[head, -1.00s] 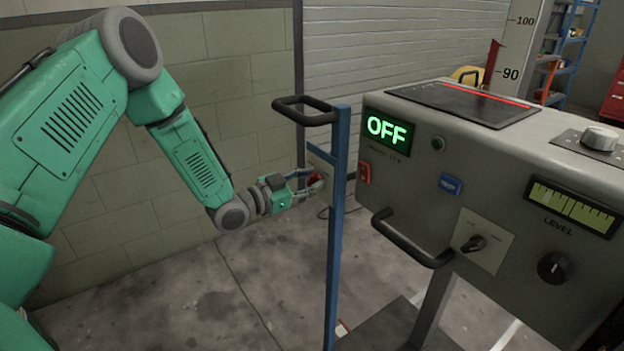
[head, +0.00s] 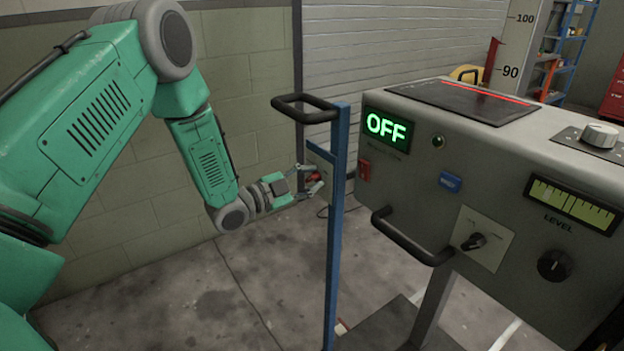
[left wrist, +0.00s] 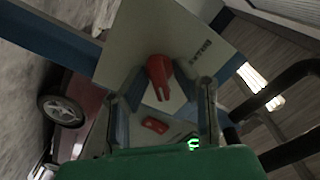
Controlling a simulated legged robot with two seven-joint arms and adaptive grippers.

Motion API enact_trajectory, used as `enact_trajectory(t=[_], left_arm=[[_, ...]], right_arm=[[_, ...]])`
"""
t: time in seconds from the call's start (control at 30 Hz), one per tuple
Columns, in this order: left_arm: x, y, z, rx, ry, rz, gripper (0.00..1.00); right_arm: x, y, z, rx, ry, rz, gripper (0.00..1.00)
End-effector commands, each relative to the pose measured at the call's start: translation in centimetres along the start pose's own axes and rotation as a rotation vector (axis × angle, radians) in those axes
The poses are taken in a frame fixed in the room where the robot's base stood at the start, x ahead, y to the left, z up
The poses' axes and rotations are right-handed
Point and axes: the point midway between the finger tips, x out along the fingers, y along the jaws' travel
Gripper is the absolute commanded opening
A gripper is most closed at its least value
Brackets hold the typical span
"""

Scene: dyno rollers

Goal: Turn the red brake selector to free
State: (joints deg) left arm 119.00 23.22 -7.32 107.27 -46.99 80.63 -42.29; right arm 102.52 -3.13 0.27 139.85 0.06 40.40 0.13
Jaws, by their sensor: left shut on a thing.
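The red brake selector (head: 314,177) sits on a pale plate (head: 322,166) fixed to a blue post (head: 337,235), left of the grey console. My left gripper (head: 316,181) is at the plate, shut on the selector, which partly hides behind the fingers. In the left wrist view, the red selector (left wrist: 160,76) stands between the two fingers (left wrist: 166,100), its forked end toward the gripper. Small lettering on the plate there is too blurred to read. The selector's setting cannot be read. My right gripper is not in view.
The grey console (head: 420,200) stands close on the right, with a green OFF display (head: 387,128), a red switch (head: 364,171) and a black front handle (head: 408,240). A black handle (head: 304,108) tops the post. Bare floor (head: 190,300) lies left of it.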

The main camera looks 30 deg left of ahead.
Motion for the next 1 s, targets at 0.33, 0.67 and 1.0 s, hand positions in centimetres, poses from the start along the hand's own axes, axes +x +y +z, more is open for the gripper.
enact_trajectory(t=[0.33,0.67,1.0], left_arm=[[-0.2,0.4,0.3,-0.002,-0.009,0.008,0.31],[-0.6,0.1,0.1,-0.002,-0.005,0.004,0.31],[-7.0,0.2,0.3,-0.004,-0.008,0.004,0.31]], right_arm=[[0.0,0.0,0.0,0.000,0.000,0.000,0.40],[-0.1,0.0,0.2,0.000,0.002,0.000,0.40],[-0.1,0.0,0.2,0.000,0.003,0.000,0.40]])
